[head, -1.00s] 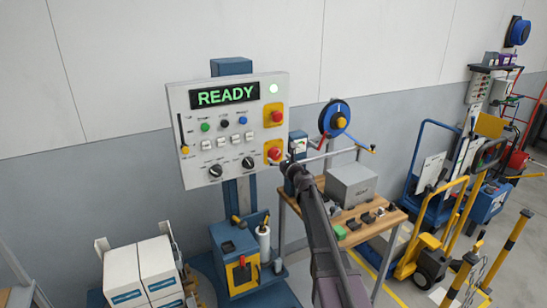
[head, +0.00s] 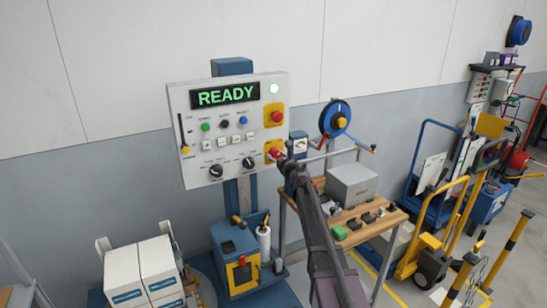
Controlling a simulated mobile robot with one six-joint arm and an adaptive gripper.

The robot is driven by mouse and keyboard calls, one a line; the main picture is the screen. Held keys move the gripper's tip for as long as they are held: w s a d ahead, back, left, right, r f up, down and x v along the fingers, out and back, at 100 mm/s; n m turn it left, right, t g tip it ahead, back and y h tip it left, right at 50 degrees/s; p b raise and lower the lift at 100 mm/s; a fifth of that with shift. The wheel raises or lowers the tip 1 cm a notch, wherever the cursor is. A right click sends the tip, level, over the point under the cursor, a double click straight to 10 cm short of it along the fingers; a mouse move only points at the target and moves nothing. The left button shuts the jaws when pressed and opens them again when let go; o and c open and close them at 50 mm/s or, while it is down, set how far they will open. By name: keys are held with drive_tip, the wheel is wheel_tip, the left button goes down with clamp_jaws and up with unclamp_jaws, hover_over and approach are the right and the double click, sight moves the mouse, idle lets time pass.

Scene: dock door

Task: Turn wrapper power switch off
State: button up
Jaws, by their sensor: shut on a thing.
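The wrapper control panel (head: 228,165) stands on a blue post, tilted slightly. My gripper (head: 279,156) comes from the lower right and is shut on this red switch. The fingers hide part of it, and its turn angle is too small to read.
A red button (head: 277,116) on a yellow plate sits just above my gripper. Two black knobs (head: 249,162) and white buttons are to its left. A blue reel (head: 337,117) with a crank and a workbench (head: 352,238) stand close on the right.

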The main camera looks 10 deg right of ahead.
drive_tip(key=shift+a, duration=0.15)
drive_tip(key=shift+c, duration=0.2)
drive_tip(key=shift+n, duration=0.3)
drive_tip(key=n, duration=0.3)
drive_tip(key=shift+n, duration=0.4)
drive_tip(key=n, duration=0.3)
drive_tip(key=shift+d+n, duration=0.2)
drive_tip(key=shift+n, duration=0.1)
drive_tip(key=n, duration=0.5)
drive_tip(key=shift+w+r, duration=0.1)
drive_tip(key=n, duration=0.5)
